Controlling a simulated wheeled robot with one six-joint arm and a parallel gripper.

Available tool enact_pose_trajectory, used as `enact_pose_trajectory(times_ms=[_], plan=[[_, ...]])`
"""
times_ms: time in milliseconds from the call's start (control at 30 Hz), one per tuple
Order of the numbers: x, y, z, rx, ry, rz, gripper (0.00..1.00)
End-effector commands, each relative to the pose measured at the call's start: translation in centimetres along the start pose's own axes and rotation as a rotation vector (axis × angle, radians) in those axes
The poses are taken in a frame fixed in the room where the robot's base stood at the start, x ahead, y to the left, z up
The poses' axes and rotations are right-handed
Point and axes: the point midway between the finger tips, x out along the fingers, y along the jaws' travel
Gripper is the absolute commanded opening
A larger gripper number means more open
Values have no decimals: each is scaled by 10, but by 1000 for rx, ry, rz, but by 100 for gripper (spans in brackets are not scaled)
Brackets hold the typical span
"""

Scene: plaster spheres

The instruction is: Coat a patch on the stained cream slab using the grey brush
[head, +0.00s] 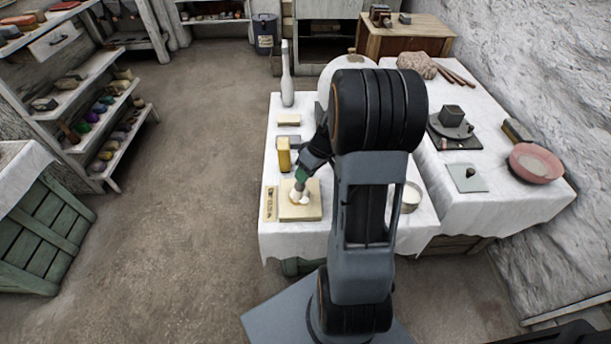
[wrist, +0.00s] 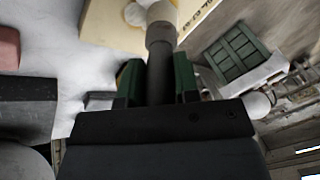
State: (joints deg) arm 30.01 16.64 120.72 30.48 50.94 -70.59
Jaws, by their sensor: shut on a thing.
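The cream slab (head: 312,213) lies near the front left of the white-covered table, with a brownish stain around its middle. My gripper (head: 302,175) is above it, its green fingers shut on the grey brush (head: 299,190). In the wrist view, the brush's dark handle (wrist: 160,72) stands between the two green fingers (wrist: 158,80), and its pale head points at the slab (wrist: 108,32). The brush head is at the stained area, low over or touching the slab; I cannot tell which. A pale rounded patch shows beside the head.
A yellow block (head: 284,156) stands behind the slab, and a lettered strip (head: 269,204) lies along its left. A round container with white contents (head: 411,196) is right of my arm. A tall pale bottle (head: 287,82) stands at the back left. A pink bowl (head: 536,163) is far right.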

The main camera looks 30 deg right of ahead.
Motion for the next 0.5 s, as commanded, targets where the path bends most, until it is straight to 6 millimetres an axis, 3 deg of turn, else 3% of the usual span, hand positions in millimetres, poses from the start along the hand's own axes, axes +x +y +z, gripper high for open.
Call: enact_pose_trajectory(times_ms=[500], plan=[[1,4,-3,1,1,1,0]])
